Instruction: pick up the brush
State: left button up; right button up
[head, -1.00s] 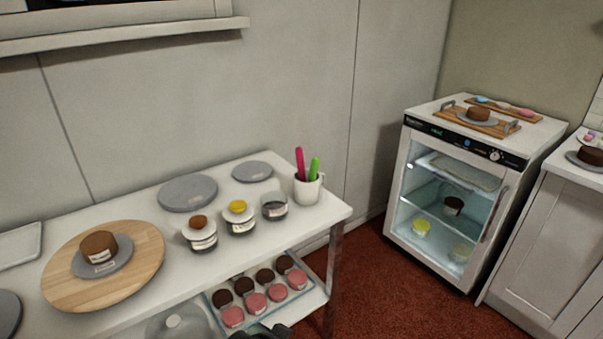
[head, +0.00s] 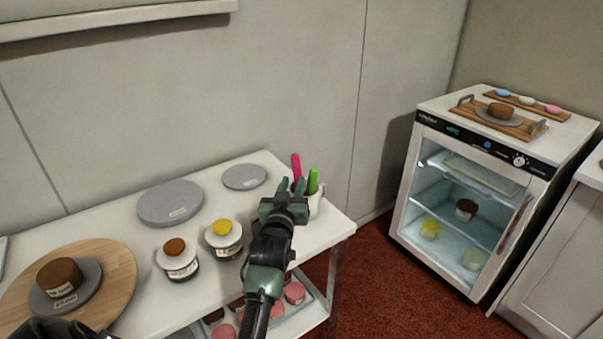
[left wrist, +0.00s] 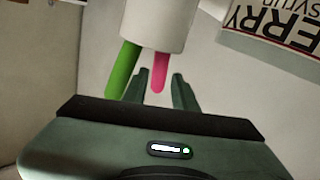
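A white mug (head: 317,204) stands at the right end of the white table. It holds a pink handle (head: 296,165) and a green handle (head: 313,180). The heads are hidden in the mug, so I cannot tell which is the brush. My left gripper (head: 291,184) is open beside the mug, at the handles. In the left wrist view the mug (left wrist: 160,22) appears upside down. There the pink handle (left wrist: 160,72) shows between the open fingertips, with no clear contact. The green handle (left wrist: 123,70) is to the left, by the left finger. My right gripper is not in view.
Jars with lids (head: 224,238) stand left of my gripper. Grey discs (head: 170,203) lie behind them. A round wooden board (head: 110,275) with a cake is at left. A lower shelf holds pink and brown cakes (head: 295,293). A glass-door fridge (head: 403,222) stands to the right.

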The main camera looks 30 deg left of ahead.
aim_at(296, 171)
pick_arm(q)
jog(key=shift+r+x, duration=0.25)
jog(key=shift+x, duration=0.95)
jog(key=shift+p+x, duration=0.3)
jog(key=shift+x, duration=1.9)
jog(key=shift+w+a+f, duration=0.15)
grip_shut()
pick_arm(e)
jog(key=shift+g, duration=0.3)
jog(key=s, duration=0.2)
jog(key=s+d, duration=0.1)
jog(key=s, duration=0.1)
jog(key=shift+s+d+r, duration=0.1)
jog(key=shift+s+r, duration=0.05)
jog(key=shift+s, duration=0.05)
